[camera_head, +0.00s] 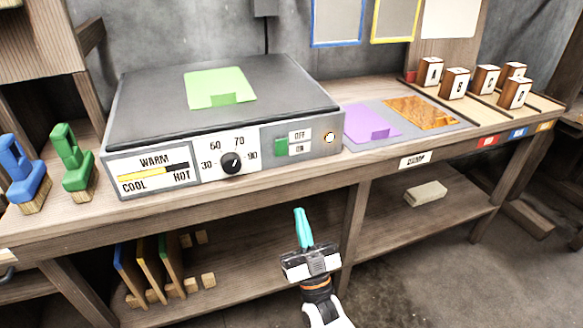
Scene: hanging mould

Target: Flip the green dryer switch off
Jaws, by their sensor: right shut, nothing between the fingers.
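The dryer (215,115) is a box with a dark top and a pale front panel, standing on the wooden bench. Its green switch (281,147) is at the right of the front panel, beside an OFF label (299,135) above and an ON label (299,148) below. The switch's exact tilt is too small to tell. A round lamp or button (329,137) is at its right. My right gripper (302,217) is shut and empty, its teal fingers pointing up, below and in front of the bench edge, apart from the switch. My left gripper is not in view.
A green sheet (219,87) lies on the dryer. A dial (231,163) sits left of the switch. Purple (370,122) and orange (422,112) pieces lie right. The bench front edge is above my right gripper.

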